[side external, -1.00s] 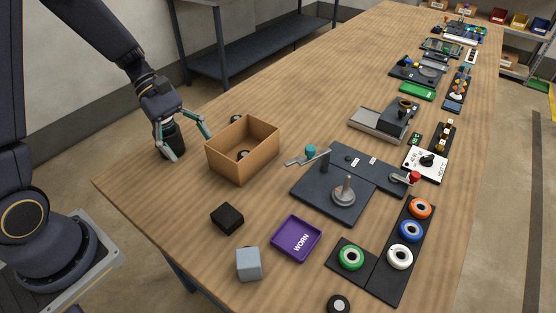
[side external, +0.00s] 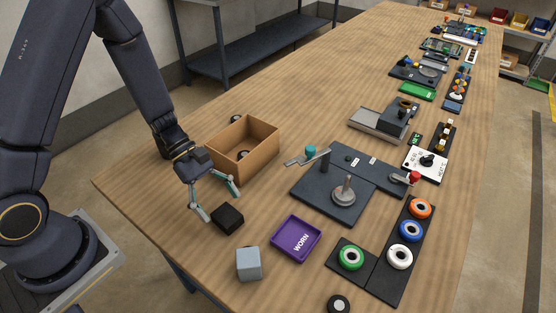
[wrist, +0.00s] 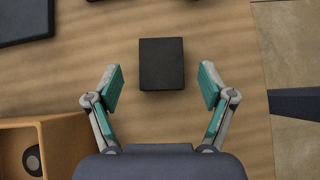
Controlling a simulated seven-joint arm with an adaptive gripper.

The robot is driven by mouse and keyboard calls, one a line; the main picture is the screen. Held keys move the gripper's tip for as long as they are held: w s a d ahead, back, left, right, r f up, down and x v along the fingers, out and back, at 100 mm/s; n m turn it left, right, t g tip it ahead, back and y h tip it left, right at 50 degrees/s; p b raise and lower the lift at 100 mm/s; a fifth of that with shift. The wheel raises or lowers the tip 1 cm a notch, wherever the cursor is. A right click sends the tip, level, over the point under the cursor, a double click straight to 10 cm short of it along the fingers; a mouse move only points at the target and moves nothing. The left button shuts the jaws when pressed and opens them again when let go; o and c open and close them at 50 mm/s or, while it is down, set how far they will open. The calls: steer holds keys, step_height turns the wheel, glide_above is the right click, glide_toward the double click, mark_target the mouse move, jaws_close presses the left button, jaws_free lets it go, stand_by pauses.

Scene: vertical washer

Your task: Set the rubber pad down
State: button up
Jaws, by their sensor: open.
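A black block (side external: 228,218) lies on the table in front of the cardboard-coloured box. It is the only pad-like black piece I see clearly, but I cannot tell for sure that it is the rubber pad. It also shows in the wrist view (wrist: 161,63), flat and rectangular. My gripper (side external: 220,206) is open and empty, close to the block on its far side. In the wrist view my gripper (wrist: 160,88) has its fingertips spread wider than the block, one to each side of its near end, not touching it.
The open brown box (side external: 265,160) holds a dark round part and stands close beside my gripper. A grey block (side external: 248,264) and a purple tray marked WORN (side external: 277,243) lie nearer the front. A dark fixture plate (side external: 310,197) with a lever stands to the right.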

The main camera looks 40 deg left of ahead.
mark_target(226, 214)
steer(key=x, duration=0.3)
steer(key=shift+s+d+f, duration=0.1)
steer(key=shift+d+f, duration=0.05)
steer(key=shift+f, duration=0.05)
steer(key=shift+c, duration=0.3)
steer(key=c, duration=1.3)
